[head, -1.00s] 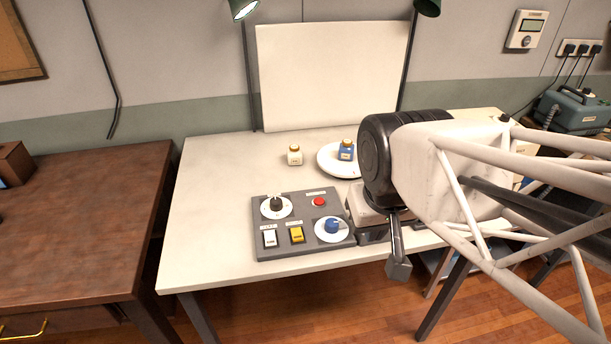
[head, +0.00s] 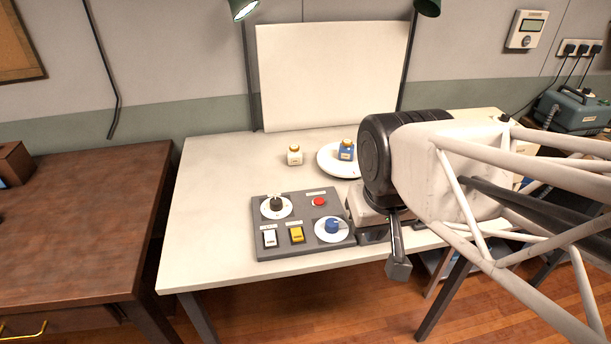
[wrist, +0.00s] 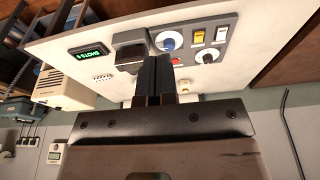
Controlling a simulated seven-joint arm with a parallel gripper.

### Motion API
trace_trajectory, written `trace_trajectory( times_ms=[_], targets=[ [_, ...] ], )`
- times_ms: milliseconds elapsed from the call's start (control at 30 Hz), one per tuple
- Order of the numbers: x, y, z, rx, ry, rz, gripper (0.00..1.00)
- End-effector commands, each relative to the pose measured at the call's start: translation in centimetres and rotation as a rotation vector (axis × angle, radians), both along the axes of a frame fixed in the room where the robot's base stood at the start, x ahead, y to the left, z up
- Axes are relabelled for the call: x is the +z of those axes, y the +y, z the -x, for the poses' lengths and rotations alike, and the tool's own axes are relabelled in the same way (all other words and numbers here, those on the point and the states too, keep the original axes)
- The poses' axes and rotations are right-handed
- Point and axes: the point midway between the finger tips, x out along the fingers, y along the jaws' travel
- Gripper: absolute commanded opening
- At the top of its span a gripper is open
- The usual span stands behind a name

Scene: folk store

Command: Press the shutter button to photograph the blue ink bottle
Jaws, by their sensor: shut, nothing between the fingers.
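The blue ink bottle (head: 346,150) with a gold cap stands on a round white plate (head: 328,164), partly hidden by my arm. A grey control panel (head: 262,229) lies on the table in front of it. A red button (head: 319,201) is at the panel's upper right; its label is too small to read. My gripper (wrist: 157,58) is shut and empty in the wrist view. There its fingertips are close beside the red button (wrist: 176,61); I cannot tell whether they touch anything.
The panel also has a blue knob (head: 332,226), a black-and-white dial (head: 276,205), a white switch (head: 270,238) and a yellow switch (head: 297,234). A small green-lit display (wrist: 90,51) shows in the wrist view. The table's left side is clear.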

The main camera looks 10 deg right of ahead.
Motion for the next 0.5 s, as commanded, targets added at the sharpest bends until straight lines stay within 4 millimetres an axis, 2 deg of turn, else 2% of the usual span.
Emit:
trace_trajectory(
  times_ms=[333, 500],
  targets=[
    [-0.02, 0.05, -0.11, -0.003, 0.001, -0.004, 0.00],
    [-0.17, 0.41, -0.88, -0.029, 0.003, -0.038, 0.00]
  ],
)
